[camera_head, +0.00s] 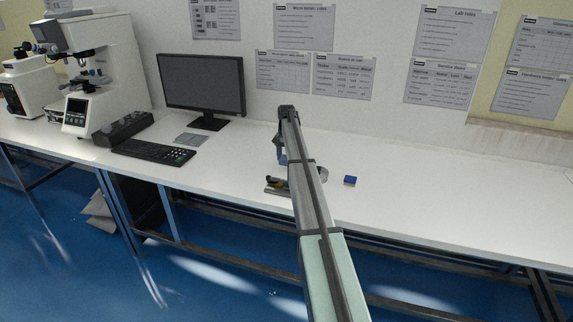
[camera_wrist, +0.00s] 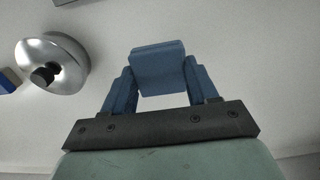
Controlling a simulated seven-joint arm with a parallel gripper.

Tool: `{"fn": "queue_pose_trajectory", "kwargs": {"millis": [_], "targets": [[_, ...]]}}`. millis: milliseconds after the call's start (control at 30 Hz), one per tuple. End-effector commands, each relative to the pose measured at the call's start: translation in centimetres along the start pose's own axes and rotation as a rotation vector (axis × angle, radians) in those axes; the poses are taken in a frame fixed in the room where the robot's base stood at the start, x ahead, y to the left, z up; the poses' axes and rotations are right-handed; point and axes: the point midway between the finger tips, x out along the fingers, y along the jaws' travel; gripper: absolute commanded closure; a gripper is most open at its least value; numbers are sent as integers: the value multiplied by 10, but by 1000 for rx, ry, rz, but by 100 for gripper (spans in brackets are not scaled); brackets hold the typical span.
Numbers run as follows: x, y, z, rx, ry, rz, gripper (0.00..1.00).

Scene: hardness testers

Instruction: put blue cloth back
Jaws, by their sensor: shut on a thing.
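The blue cloth (camera_wrist: 158,66) shows in the wrist view as a folded, block-like blue piece. It sits between the tips of the two blue fingers of my gripper (camera_wrist: 160,78), which is shut on it. In the head view my gripper (camera_head: 282,156) hangs over the white bench, left of my forearm. The cloth cannot be told apart from the blue fingers there. The bench surface shows behind the cloth in the wrist view.
A small blue block (camera_head: 350,180) lies right of my arm. A metal item with dark and yellow parts (camera_head: 278,186) lies near the front edge, partly hidden. A round silver object (camera_wrist: 52,65) stands beside my gripper. A monitor (camera_head: 203,84) and keyboard (camera_head: 153,151) are left; the right bench is clear.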

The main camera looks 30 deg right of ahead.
Motion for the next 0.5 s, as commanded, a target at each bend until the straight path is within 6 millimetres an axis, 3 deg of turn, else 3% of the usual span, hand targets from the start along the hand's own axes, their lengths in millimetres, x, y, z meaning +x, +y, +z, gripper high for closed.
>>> {"fn": "queue_pose_trajectory", "kwargs": {"millis": [300, 500], "targets": [[33, 0, 0, 0, 0, 0, 75], [37, 0, 0, 0, 1, 0, 75]]}}
